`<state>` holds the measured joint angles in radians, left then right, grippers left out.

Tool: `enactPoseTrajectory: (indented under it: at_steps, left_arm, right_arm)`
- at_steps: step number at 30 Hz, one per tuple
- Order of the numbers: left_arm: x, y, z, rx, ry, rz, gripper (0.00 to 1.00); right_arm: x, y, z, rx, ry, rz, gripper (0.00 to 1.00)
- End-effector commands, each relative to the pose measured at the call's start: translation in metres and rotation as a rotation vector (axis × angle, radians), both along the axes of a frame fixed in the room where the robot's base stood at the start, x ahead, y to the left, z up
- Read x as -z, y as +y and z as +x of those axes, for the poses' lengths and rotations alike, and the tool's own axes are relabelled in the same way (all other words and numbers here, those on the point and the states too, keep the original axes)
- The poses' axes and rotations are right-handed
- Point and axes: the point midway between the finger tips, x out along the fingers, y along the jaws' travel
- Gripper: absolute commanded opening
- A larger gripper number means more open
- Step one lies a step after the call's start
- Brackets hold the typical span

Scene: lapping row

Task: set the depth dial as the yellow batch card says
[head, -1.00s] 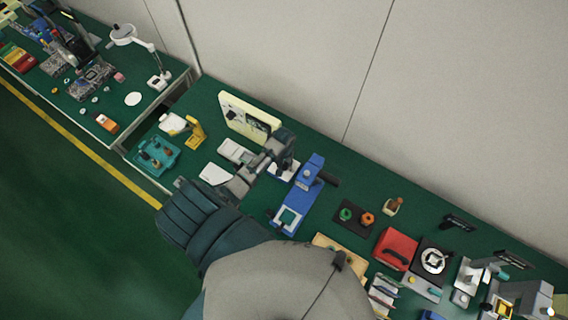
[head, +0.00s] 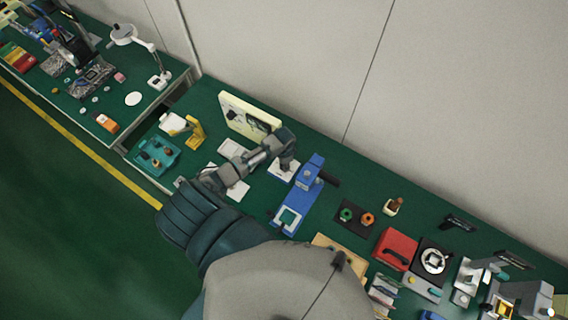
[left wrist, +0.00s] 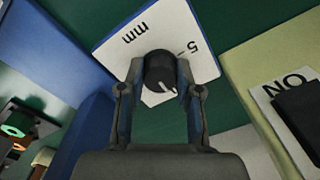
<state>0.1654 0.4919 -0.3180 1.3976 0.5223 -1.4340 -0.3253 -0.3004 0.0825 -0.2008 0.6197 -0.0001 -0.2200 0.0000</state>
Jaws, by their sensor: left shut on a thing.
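The depth dial is a black round knob (left wrist: 160,72) with a white pointer line on a white plate (left wrist: 190,30) marked "5" and "mm" in the left wrist view. My left gripper (left wrist: 160,92) is shut on the knob, one finger at each side. In the head view the left gripper (head: 284,162) is over the white dial plate (head: 281,174), and its hand hides the knob. I cannot make out a yellow batch card for sure. My right gripper is not in view.
A cream panel (head: 236,112) stands behind the gripper; its "ON" label (left wrist: 290,82) shows in the wrist view. A blue press (head: 303,187) stands close on the right. A teal tray (head: 156,153) and yellow stand (head: 196,131) are left. A red box (head: 396,249) is farther right.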

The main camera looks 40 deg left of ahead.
Motion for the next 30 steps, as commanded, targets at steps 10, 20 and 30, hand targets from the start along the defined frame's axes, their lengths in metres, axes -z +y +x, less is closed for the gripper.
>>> enactPoseTrajectory:
  at_steps: [10, 20, 30]
  left_arm:
    - [-0.0024, 0.0002, 0.0037, 0.330, -0.010, 0.002, 0.00]
    - [-0.0027, -0.0002, 0.0037, 0.643, -0.011, 0.002, 0.00]
    - [-0.0026, -0.0007, 0.0035, 0.926, -0.011, 0.003, 0.00]
  right_arm:
    - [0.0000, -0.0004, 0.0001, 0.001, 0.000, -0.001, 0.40]
    - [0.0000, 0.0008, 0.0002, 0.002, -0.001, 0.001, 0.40]
    - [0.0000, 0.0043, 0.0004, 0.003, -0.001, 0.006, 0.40]
